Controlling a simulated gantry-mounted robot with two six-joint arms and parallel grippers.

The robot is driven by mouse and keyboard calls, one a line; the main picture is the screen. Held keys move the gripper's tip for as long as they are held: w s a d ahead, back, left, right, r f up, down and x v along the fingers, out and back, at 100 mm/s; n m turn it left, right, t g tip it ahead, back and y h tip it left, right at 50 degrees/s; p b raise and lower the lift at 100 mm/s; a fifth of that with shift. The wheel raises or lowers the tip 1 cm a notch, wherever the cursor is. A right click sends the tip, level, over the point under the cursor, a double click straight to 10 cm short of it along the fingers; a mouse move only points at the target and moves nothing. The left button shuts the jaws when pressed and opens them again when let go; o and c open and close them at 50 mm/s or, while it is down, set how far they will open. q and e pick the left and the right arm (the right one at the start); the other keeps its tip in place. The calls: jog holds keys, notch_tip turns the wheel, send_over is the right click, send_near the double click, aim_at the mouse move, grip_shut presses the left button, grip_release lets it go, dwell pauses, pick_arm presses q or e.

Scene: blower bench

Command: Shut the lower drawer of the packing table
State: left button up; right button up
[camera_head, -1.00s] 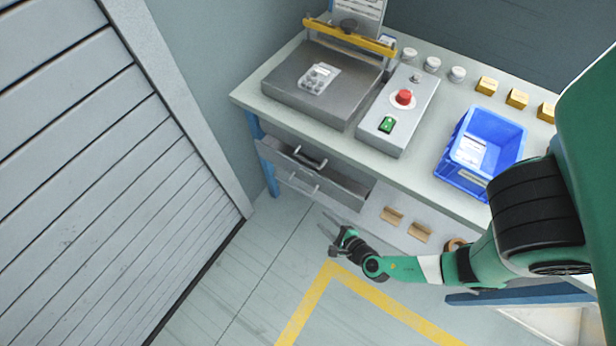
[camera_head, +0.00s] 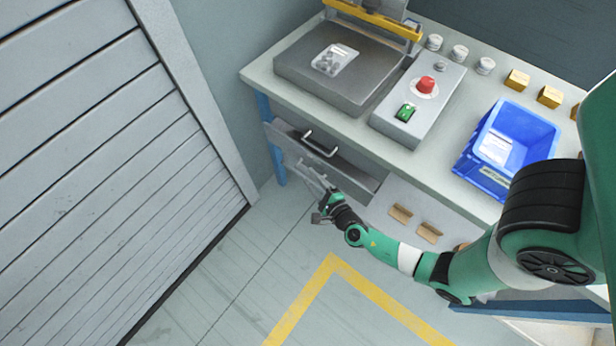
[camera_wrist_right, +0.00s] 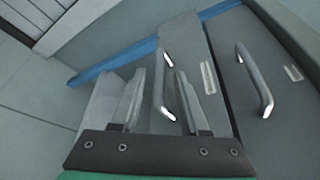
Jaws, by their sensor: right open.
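The packing table's lower drawer (camera_head: 291,158) is below the upper drawer, its grey front partly hidden by my right gripper (camera_head: 313,180). In the right wrist view, the lower drawer front (camera_wrist_right: 192,38) has a bar handle (camera_wrist_right: 164,92). My right gripper (camera_wrist_right: 158,108) is open, with its two fingers pointing at that front. The handle shows between the fingers; I cannot tell whether they touch it. How far the drawer stands out is hard to tell. My left gripper is not in view.
The upper drawer's handle (camera_head: 320,145) is just above; it also shows in the right wrist view (camera_wrist_right: 256,82). A blue bin (camera_head: 507,150) and a control box (camera_head: 418,103) stand on the tabletop. A shuttered wall (camera_head: 90,170) is at left. Open floor lies in front.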

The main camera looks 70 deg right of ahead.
jog(key=shift+x, duration=1.2)
grip_shut()
dwell(0.5)
